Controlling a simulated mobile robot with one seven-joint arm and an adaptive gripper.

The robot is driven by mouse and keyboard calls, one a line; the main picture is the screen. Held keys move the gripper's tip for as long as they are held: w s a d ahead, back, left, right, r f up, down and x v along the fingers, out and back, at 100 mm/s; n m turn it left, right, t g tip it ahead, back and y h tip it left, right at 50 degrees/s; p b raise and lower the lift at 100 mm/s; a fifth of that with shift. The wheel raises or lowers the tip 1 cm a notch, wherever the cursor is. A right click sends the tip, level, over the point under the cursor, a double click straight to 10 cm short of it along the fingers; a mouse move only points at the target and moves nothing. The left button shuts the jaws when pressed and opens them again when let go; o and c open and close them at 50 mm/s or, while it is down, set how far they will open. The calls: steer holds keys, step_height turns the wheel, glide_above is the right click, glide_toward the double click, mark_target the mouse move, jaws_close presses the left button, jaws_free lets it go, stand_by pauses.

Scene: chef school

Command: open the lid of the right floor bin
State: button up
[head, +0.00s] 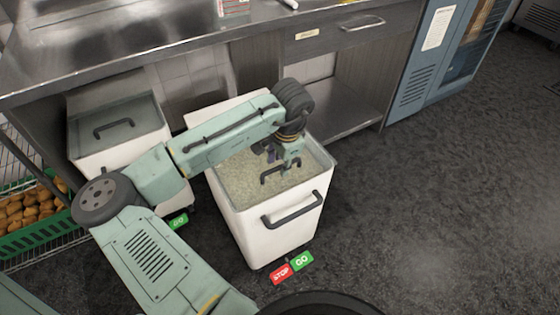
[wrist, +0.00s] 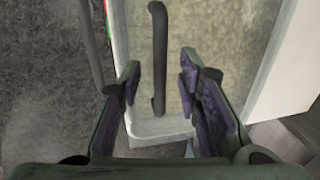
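The right floor bin (head: 262,228) is a white box on the floor, with pale grain showing under its see-through lid (head: 232,183). The lid looks shut. A dark bar handle (head: 266,176) stands on the lid, partly hidden by my gripper (head: 280,165), which points down over it. In the wrist view, my gripper (wrist: 160,75) is open, its two purple-padded fingers apart. The lid handle (wrist: 158,50) runs lengthwise in line with the gap between the fingertips. I cannot tell whether the fingers reach around it.
A second white bin (head: 115,145) with a shut lid stands at the left, near a wire rack with a green crate (head: 30,237). A steel counter (head: 110,50) overhangs behind. STOP (head: 281,273) and GO (head: 302,261) tags lie by the right bin. The floor at right is clear.

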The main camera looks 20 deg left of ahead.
steer(key=shift+f, duration=0.3)
steer(key=shift+c, duration=0.5)
jaws_close()
